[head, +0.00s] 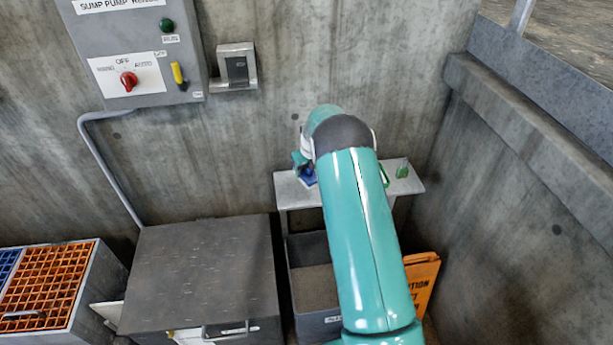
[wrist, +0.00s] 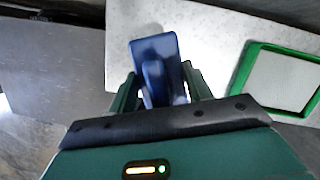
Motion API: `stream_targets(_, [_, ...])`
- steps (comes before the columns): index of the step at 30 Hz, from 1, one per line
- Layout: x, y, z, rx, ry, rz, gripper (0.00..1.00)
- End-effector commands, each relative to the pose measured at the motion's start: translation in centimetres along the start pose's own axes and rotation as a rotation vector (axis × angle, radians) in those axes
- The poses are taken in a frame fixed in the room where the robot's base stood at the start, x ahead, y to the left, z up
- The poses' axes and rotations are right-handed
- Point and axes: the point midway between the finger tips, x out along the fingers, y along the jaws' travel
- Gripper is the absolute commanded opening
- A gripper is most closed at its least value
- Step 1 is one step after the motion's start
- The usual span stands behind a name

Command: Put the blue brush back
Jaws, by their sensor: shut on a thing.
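The blue brush (wrist: 153,52) is between the two fingers of my gripper (wrist: 158,84) in the wrist view, and the gripper is shut on it. Only its flat blue top and part of its body show. Behind it is the pale speckled top of a small shelf (wrist: 210,30). In the head view, a blue patch (head: 308,176) shows at the left end of this shelf (head: 296,192), beside my arm's end. My arm hides the middle of the shelf. I cannot tell whether the brush touches the shelf top.
A green outline (wrist: 243,70) marks the shelf to the right of the brush. A grey bin (head: 312,290) and an orange caution sign (head: 422,280) stand below. A dark-topped cabinet (head: 205,265) is at left.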

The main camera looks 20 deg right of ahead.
Motion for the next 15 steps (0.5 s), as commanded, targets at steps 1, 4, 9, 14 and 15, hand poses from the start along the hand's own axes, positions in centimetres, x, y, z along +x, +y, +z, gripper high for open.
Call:
stream_targets(1, [0.8,-0.3,0.2,0.0,0.0,0.0,0.25])
stream_targets(4, [1.5,-0.7,0.5,0.0,-0.001,-0.001,0.25])
stream_targets(9, [2.7,-1.2,0.7,0.001,0.0,0.0,0.25])
stream_targets(14, [5.0,-1.1,0.0,0.0,0.0,0.0,0.25])
stream_targets(15, [5.2,-1.1,0.0,0.0,-0.002,-0.001,0.25])
